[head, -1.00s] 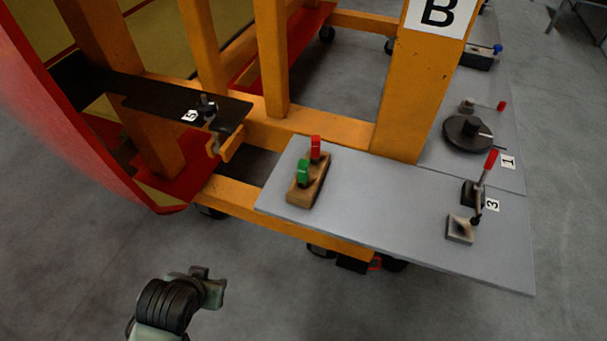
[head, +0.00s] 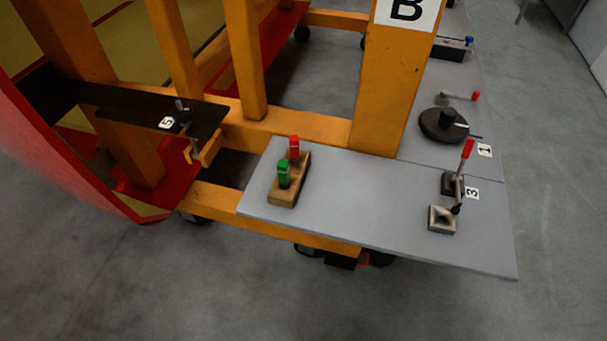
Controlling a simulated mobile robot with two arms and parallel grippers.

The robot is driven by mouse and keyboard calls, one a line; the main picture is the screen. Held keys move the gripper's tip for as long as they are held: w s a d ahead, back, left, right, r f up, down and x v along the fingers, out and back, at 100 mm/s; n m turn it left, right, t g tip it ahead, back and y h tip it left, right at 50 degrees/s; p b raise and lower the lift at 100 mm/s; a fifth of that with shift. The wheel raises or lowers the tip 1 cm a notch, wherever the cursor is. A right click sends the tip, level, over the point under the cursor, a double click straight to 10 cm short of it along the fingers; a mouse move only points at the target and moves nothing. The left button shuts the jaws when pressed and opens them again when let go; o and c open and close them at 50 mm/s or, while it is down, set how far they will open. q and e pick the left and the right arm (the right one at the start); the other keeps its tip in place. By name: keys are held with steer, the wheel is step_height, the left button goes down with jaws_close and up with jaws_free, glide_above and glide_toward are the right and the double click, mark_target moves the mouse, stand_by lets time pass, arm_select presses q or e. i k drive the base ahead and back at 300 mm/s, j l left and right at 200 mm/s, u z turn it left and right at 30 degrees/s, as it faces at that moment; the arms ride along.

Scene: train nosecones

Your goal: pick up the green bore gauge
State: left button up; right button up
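The green bore gauge (head: 283,173) stands upright in a wooden block (head: 290,193) on the grey shelf (head: 350,210) in the head view. Its green top shows; its lower part is hidden in the block. A red-topped gauge (head: 294,147) stands just behind it in the same block. Neither of my grippers shows in the head view now.
The shelf also bears a clamp-like tool with a red handle (head: 467,150) by label 3 and a black round base (head: 443,124) by label 1. An orange post (head: 390,90) marked B rises behind. A black bracket (head: 140,108) juts out at left. Grey floor (head: 240,300) is clear in front.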

mark_target(283, 168)
steer(key=j+z, duration=0.2)
steer(key=z, duration=0.2)
steer(key=k+j+z, duration=0.1)
steer(key=z, duration=0.25)
steer(key=k+j+z, duration=0.1)
steer(key=z, duration=0.3)
steer(key=k+j+z, duration=0.1)
steer(key=j+z, duration=0.15)
steer(key=z, duration=0.15)
steer(key=k+j, duration=0.15)
steer(key=k, duration=0.05)
